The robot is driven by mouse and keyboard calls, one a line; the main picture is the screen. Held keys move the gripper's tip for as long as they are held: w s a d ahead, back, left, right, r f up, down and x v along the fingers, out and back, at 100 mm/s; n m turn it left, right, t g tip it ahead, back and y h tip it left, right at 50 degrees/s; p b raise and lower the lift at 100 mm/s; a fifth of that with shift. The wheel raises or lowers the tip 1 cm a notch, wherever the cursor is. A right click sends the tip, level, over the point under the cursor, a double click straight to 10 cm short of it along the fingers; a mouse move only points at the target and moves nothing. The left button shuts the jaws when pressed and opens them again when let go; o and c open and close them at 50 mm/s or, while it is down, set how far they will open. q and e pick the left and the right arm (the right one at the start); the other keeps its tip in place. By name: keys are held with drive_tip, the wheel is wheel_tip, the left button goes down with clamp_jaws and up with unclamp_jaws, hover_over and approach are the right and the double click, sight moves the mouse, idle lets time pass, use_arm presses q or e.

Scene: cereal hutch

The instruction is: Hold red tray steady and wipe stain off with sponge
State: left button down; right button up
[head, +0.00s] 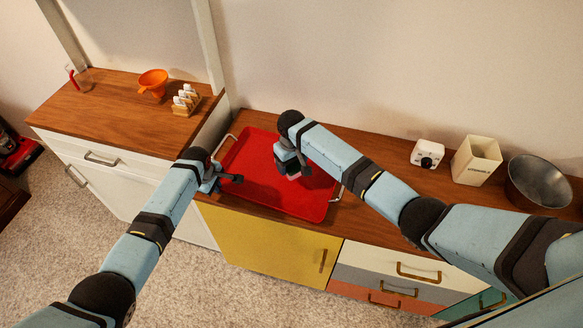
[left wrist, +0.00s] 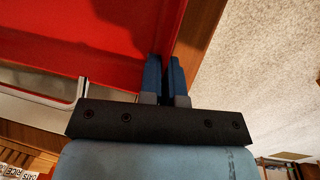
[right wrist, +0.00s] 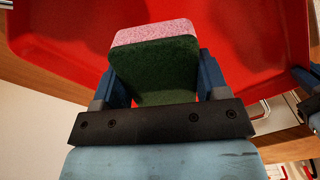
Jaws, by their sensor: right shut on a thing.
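The red tray (head: 262,180) lies on the wooden counter, with metal handles at its ends. My right gripper (head: 291,168) is over the tray's middle, shut on a sponge. The sponge (right wrist: 155,65) is green with a pink layer, and sits between the fingers in the right wrist view. I cannot tell if it touches the tray. My left gripper (head: 228,180) is at the tray's left front edge. In the left wrist view its fingers (left wrist: 165,75) are close together at the tray's rim (left wrist: 180,25); whether they grip it is unclear. I cannot make out a stain apart from dark shadows.
A white timer (head: 427,154), a cream canister (head: 476,160) and a metal bowl (head: 540,182) stand on the counter to the right. Drawers and a yellow door (head: 265,248) are below.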

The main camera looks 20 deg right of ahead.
drive_tip(key=shift+r, duration=1.35)
use_arm(q)
drive_tip(key=c, duration=1.2)
unclamp_jaws()
drive_tip(key=shift+c, duration=0.2)
drive_tip(key=shift+r, duration=0.1)
